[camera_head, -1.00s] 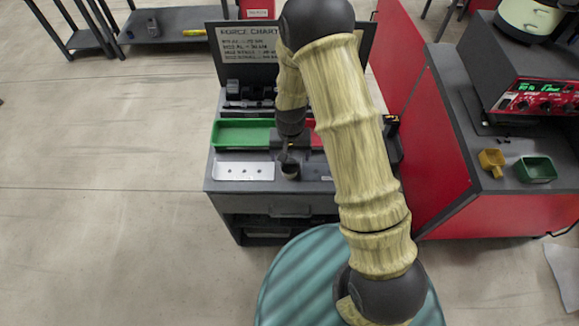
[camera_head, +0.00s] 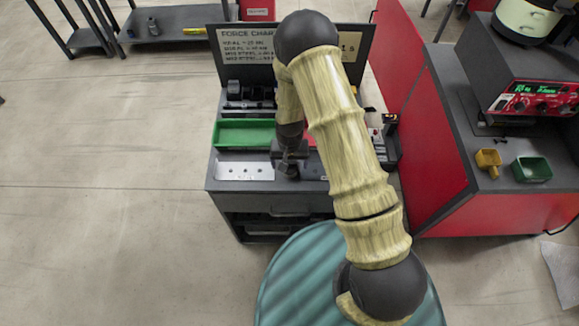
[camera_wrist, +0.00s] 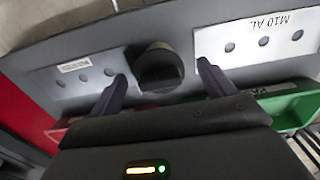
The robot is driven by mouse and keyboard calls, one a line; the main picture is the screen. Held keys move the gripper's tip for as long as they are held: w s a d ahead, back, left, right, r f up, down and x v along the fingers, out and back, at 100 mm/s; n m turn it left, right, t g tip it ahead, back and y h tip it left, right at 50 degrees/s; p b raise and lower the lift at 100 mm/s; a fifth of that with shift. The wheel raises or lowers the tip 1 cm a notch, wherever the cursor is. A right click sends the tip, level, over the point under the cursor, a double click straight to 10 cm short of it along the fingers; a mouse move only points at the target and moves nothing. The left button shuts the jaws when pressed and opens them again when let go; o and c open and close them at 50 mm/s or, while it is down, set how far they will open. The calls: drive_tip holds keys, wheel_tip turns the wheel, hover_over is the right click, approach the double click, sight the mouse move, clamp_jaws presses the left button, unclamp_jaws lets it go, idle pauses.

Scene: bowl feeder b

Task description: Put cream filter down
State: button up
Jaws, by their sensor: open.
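A dark, round, cup-like piece (camera_wrist: 158,66) stands on the grey bench top between two hole plates in the wrist view. No cream colour shows on it, so I cannot tell whether it is the cream filter. My gripper (camera_wrist: 162,74) is open, with one finger on each side of this piece and gaps showing between. In the head view my gripper (camera_head: 290,164) is low over the bench top, just right of the white plate, and hides the piece.
The white plate (camera_head: 244,171), marked M10 AL in the wrist view (camera_wrist: 258,40), lies beside the piece. A darker plate (camera_wrist: 85,73) lies on the other side. A green tray (camera_head: 245,133) is behind. A yellow scoop (camera_head: 488,159) and green bin (camera_head: 532,169) stand on the right-hand bench.

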sight(290, 162)
idle(0.3)
drive_tip(key=c, duration=1.2)
wheel_tip(290, 162, up, 10)
drive_tip(key=shift+b, duration=1.25)
